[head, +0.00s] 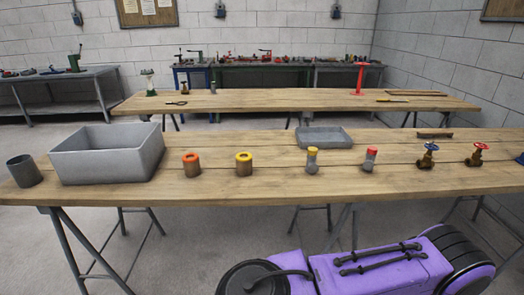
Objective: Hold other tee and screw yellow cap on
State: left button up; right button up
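A small grey fitting with a yellow top (312,160) stands upright on the near wooden table. To its right stands a similar grey fitting with a red top (370,159). They may be the tees, but at this size I cannot tell whether the tops are screwed on. A brown cylinder with a yellow ring-shaped top (244,164) and one with an orange-red top (191,165) stand further left. Neither of my grippers is in view, and nothing on the table is seen being held.
On the near table (270,195) stand a dark grey cup (24,171), a large grey bin (108,153), a shallow grey tray (324,137), a blue-wheeled valve (427,156) and a red-wheeled valve (478,154). A second wooden table (290,99) stands behind. The near table's front strip is clear.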

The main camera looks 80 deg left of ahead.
aim_at(312, 167)
jog(key=u, duration=2.2)
